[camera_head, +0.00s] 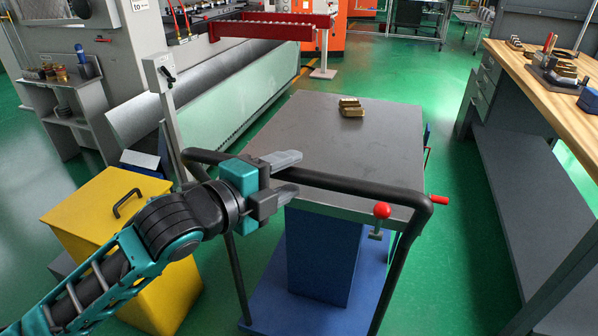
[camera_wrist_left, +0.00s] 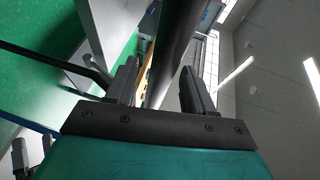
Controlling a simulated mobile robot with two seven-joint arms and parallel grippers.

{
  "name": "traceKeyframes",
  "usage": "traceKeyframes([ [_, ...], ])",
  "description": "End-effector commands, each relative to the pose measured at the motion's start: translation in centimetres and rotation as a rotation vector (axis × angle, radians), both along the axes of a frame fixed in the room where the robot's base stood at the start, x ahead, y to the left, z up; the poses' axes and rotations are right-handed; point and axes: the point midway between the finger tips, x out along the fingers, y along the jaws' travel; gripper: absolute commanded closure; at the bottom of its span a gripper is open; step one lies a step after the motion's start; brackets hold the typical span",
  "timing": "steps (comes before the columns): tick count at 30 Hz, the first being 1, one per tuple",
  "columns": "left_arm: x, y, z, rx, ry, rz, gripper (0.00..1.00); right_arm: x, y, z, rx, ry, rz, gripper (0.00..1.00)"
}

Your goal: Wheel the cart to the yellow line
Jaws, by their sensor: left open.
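The cart (camera_head: 265,130) has a grey top, a blue body and a black tubular handle (camera_head: 345,183) on its near side. Brass-coloured blocks (camera_head: 350,112) lie on the top towards its far edge. My left gripper (camera_head: 287,175) is at the left part of the handle, with its two fingers apart and the bar between them. The left wrist view shows the dark handle bar (camera_wrist_left: 174,45) running between the open fingers (camera_wrist_left: 160,85). I cannot clearly make out the yellow line on the floor.
A yellow bin (camera_head: 160,295) stands left of the cart, under my left arm. A wooden-topped workbench (camera_head: 540,85) runs along the right. A large machine (camera_head: 220,90) stands at the back left. Green floor (camera_head: 415,75) lies clear beyond the cart and to its right.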

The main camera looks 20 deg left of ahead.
Motion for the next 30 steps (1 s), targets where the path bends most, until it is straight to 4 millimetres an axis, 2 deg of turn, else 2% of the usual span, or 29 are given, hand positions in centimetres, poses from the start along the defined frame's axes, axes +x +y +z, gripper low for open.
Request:
traceKeyframes([
  [3,1.6,-0.8,-0.3,-0.003,-0.001,0.000,0.47,0.0,0.0,-0.1,-0.001,-0.001,0.001,0.05],
  [7,2.6,-1.2,-0.5,-0.002,0.000,-0.001,0.47,0.1,0.0,-0.1,0.000,-0.003,0.001,0.05],
  [18,3.0,-1.5,-0.6,0.000,0.001,-0.001,0.47,0.1,0.0,-0.1,0.001,-0.004,0.001,0.05],
  [30,3.0,-1.4,-0.6,0.000,0.001,-0.001,0.86,0.2,0.3,0.0,0.009,-0.004,-0.004,0.05],
])
